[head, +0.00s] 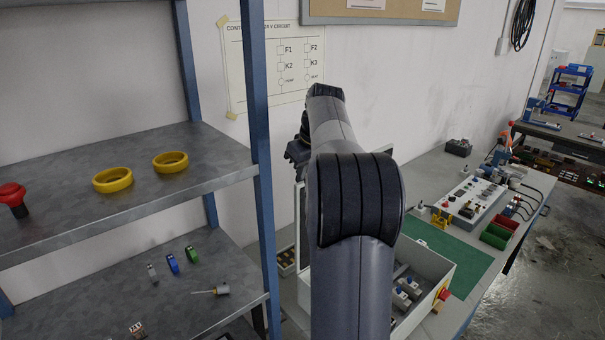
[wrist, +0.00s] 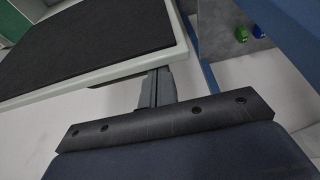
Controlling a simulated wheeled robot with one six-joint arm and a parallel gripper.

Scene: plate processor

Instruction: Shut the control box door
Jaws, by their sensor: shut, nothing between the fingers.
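The control box (head: 433,262) stands open on the workbench, partly hidden behind my arm. Fittings show inside it. A pale strip at the left of my arm looks like the edge of its door (head: 299,215), standing up from the box; most of it is hidden. In the wrist view, a dark panel with a pale rim, which looks like the door (wrist: 128,68), fills the upper left. My gripper (wrist: 158,75) is shut and empty, its tips by the rim; I cannot tell whether they touch. In the head view, my gripper (head: 296,152) is partly hidden behind my arm.
A shelf rack with blue posts (head: 256,110) stands close on the left, holding yellow rings (head: 113,180) and small parts. A green mat (head: 455,250) and a control panel (head: 470,197) lie right of the box. The wall is close behind.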

